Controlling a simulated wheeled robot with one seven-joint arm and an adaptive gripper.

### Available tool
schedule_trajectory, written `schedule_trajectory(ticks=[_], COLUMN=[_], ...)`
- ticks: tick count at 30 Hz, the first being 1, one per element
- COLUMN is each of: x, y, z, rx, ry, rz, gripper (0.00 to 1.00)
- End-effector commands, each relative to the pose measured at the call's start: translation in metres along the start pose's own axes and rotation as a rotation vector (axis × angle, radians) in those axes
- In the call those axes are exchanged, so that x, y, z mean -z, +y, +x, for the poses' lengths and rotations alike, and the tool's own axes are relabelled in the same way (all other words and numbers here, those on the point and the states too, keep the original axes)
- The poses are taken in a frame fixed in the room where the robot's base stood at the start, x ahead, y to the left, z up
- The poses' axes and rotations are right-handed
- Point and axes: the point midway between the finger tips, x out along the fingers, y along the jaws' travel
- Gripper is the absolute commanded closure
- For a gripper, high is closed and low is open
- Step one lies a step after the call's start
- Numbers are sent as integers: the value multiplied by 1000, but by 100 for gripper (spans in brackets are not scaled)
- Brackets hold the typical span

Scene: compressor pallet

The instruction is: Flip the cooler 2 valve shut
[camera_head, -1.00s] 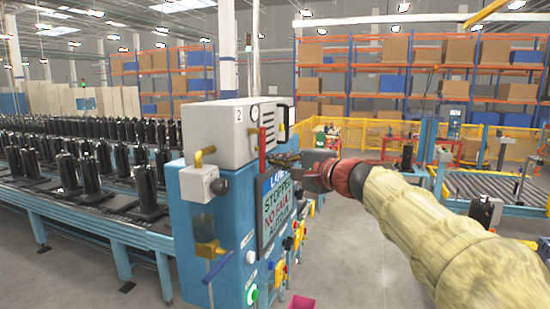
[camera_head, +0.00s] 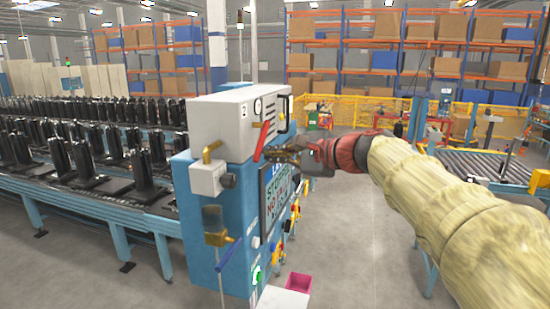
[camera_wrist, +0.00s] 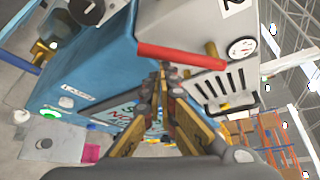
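The cooler 2 unit is a white box (camera_head: 222,128) marked "2" on top of a blue cabinet. Its red valve lever (camera_head: 262,141) hangs on the front face, tilted, with its lower end toward the left. In the wrist view the red lever (camera_wrist: 193,57) crosses just beyond my fingertips, with a brass stem (camera_wrist: 212,54) beside it. My gripper (camera_head: 274,154) is at the lever's lower end, to its right; in the wrist view my fingers (camera_wrist: 163,84) converge with their tips together. They look shut with nothing between them. Whether the tips touch the lever is unclear.
A gauge (camera_wrist: 241,48) and a black handle (camera_wrist: 232,105) are on the white box's face. Below are a sign panel (camera_head: 279,200) and a blue-handled brass valve (camera_head: 228,254). A conveyor (camera_head: 110,195) with black parts runs left. The floor right of the cabinet is open.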

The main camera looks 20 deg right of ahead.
Motion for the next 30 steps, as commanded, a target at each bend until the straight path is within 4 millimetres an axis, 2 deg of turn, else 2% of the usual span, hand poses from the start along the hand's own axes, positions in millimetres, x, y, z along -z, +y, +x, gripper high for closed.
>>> schedule_trajectory(ticks=[10, 16, 30], x=[-23, -32, -42], y=[-8, -14, -22], z=[-13, -19, -24], rx=[1, -70, -68], ry=[-2, -2, -2], rz=[-2, 117, 116], gripper=[100, 100, 100])
